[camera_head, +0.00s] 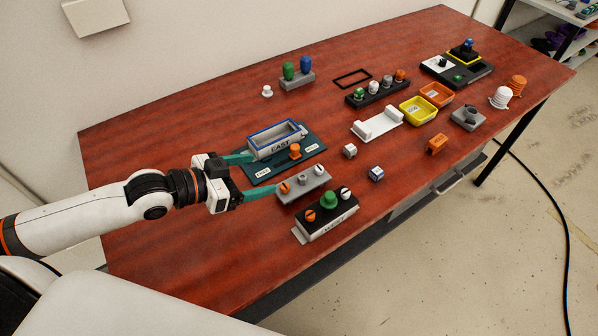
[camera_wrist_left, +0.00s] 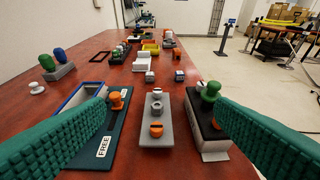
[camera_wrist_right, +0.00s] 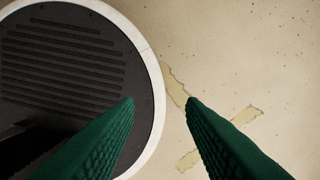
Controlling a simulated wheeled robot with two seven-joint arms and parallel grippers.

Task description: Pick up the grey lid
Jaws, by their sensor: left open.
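No piece is plainly marked as the grey lid. One candidate is a long grey slab (camera_head: 318,184) with an orange knob and lighter knobs on top; it also shows in the left wrist view (camera_wrist_left: 156,135), between the fingers and ahead of them. Another is a small grey block (camera_head: 467,118) with a round grey top, at the right of the table. My left gripper (camera_head: 264,174) is open and empty, its fingers pointing towards the slab, apart from it as far as I can see. My right gripper (camera_wrist_right: 160,102) is open and empty above the floor.
An open, blue-rimmed EAST box (camera_head: 275,150) stands on a dark mat (camera_head: 264,172) beside the slab. The WEST box (camera_head: 327,227), with green, orange and white knobs, stands at the front edge. Small cubes and trays lie to the right. The table's left end is clear.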

